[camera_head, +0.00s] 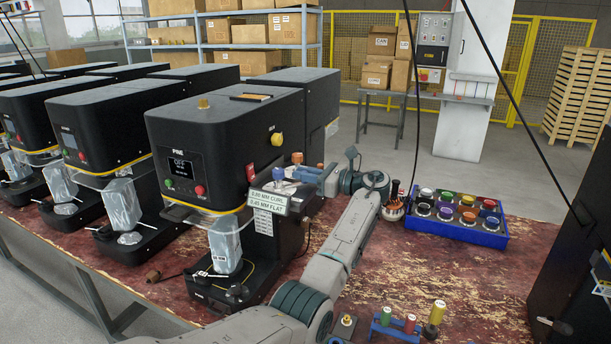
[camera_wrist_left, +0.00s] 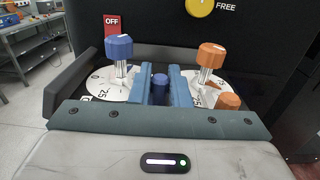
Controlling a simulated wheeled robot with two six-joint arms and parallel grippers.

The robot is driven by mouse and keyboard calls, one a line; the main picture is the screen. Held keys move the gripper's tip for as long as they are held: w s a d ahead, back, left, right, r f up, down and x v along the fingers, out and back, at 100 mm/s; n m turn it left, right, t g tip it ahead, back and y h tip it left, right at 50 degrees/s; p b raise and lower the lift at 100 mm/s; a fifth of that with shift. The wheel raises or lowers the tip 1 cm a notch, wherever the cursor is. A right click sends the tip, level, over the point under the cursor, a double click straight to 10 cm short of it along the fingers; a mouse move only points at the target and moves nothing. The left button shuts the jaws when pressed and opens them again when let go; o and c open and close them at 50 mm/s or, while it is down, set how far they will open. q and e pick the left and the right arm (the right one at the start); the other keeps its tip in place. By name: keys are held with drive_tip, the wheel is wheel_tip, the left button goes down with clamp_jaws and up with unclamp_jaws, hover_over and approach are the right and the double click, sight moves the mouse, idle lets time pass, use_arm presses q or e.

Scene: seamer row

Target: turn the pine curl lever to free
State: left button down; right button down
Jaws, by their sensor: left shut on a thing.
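The machine marked PINE (camera_head: 225,120) is black, with a lit screen on its front. On its right side, blue and orange knobs stand over numbered dials. In the left wrist view, a tall blue knob (camera_wrist_left: 119,48) is at left and a tall orange knob (camera_wrist_left: 210,56) at right. A short blue lever cap (camera_wrist_left: 159,88) lies between the fingers of my left gripper (camera_wrist_left: 162,72), which is shut on it. A short orange cap (camera_wrist_left: 229,101) is beside the right finger. I cannot read which lever is the curl one. My right gripper is not in view.
A yellow knob (camera_wrist_left: 200,6) with the word FREE beside it and a red OFF plate (camera_wrist_left: 111,23) are above the dials. A sign (camera_head: 267,200) hangs close to my arm. A blue tray (camera_head: 457,228) of coloured pots and a small rack (camera_head: 396,326) stand on the worn red table.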

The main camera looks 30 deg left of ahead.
use_arm(q)
drive_tip(key=shift+f, duration=0.1)
